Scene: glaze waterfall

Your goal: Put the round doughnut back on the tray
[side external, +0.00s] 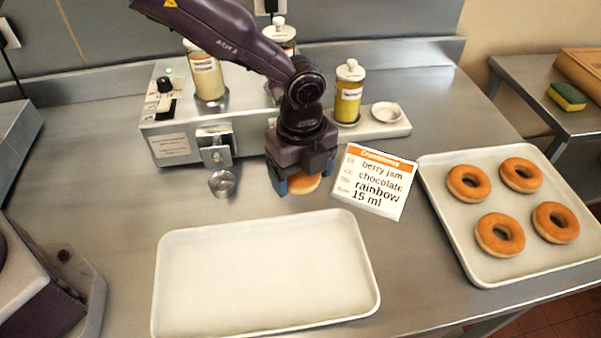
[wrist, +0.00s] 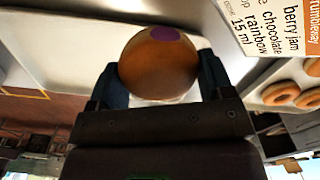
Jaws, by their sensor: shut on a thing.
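The round doughnut (side external: 304,184) is brown with a pale band and sits between the blue fingers of my gripper (side external: 297,186) in the side view. In the wrist view the round doughnut (wrist: 158,72) shows a purple patch on its surface, and my gripper (wrist: 160,85) is shut on it from both sides. The side view does not clearly show whether it touches the counter. An empty white tray (side external: 262,270) lies in front of my gripper; it also shows in the wrist view (wrist: 75,40). A second tray (side external: 452,225) at the right holds several ring doughnuts (side external: 500,235).
An order card (side external: 375,183) stands close right of my gripper. Behind it is a dispenser (side external: 180,135) with a small metal cup (side external: 223,183), bottles, a yellow jar (side external: 348,95) and a small white dish (side external: 387,112).

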